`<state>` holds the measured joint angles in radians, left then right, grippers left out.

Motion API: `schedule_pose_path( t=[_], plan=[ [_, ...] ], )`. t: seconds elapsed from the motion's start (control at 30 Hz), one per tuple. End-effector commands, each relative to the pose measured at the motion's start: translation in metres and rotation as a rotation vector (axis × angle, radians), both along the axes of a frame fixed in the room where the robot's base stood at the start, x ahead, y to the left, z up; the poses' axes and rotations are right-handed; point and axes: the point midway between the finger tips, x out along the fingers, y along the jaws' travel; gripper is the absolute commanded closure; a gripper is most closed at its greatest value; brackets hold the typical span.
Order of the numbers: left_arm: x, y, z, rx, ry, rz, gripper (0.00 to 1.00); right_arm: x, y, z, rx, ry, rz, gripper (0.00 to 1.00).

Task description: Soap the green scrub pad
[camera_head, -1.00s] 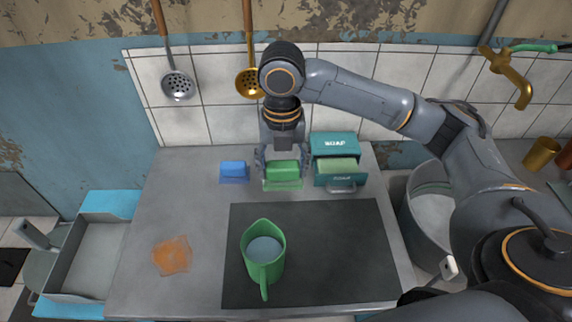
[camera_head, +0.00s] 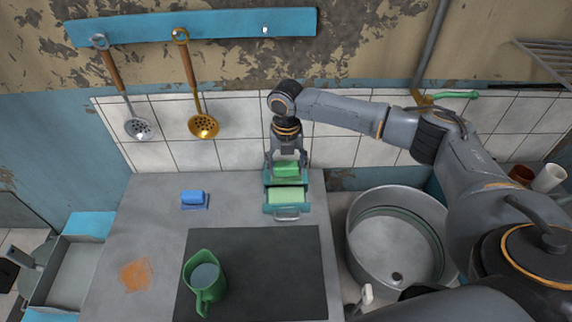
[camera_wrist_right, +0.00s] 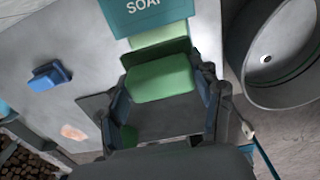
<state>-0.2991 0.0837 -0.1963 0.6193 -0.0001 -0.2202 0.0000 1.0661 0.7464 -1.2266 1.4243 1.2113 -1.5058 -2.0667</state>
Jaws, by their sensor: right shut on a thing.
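The green scrub pad (camera_head: 286,170) is between the fingers of my right gripper (camera_head: 286,162), which is shut on it. The pad also shows in the right wrist view (camera_wrist_right: 160,78). My gripper holds it over the back part of the teal soap box (camera_head: 287,209), whose front tray is open. A pale green soap bar (camera_head: 286,195) lies in that tray, just in front of the pad in the head view. The box's "SOAP" face shows in the wrist view (camera_wrist_right: 147,15). I cannot tell whether pad and soap touch. My left gripper is out of view.
A blue sponge (camera_head: 194,198) lies left on the grey counter (camera_head: 150,225). A green jug (camera_head: 205,280) holding liquid stands on a dark mat (camera_head: 270,270). An orange stain (camera_head: 136,274) marks the counter. A round metal sink (camera_head: 398,235) is right. Ladles hang behind.

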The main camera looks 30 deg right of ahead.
Motion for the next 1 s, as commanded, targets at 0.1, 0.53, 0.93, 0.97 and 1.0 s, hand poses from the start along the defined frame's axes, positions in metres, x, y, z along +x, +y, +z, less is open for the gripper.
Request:
schedule_pose_path(
  t=[0.1, 0.53, 0.93, 0.97, 1.0],
  plan=[
    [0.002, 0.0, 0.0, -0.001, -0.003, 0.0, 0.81, 0.0, 0.0, 0.0, 0.0, 0.0, 0.0, 0.6],
    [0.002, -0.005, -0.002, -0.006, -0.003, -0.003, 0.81, 0.0, 0.0, -0.005, 0.0, 0.001, 0.0, 0.6],
    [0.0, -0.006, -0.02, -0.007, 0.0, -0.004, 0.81, -0.001, 0.0, -0.044, 0.0, 0.002, 0.0, 0.6],
    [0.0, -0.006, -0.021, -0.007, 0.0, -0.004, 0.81, 0.0, 0.0, -0.047, 0.0, 0.001, 0.0, 0.6],
    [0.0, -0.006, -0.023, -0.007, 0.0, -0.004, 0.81, 0.0, 0.0, -0.052, 0.0, 0.001, 0.0, 0.6]
  ],
)
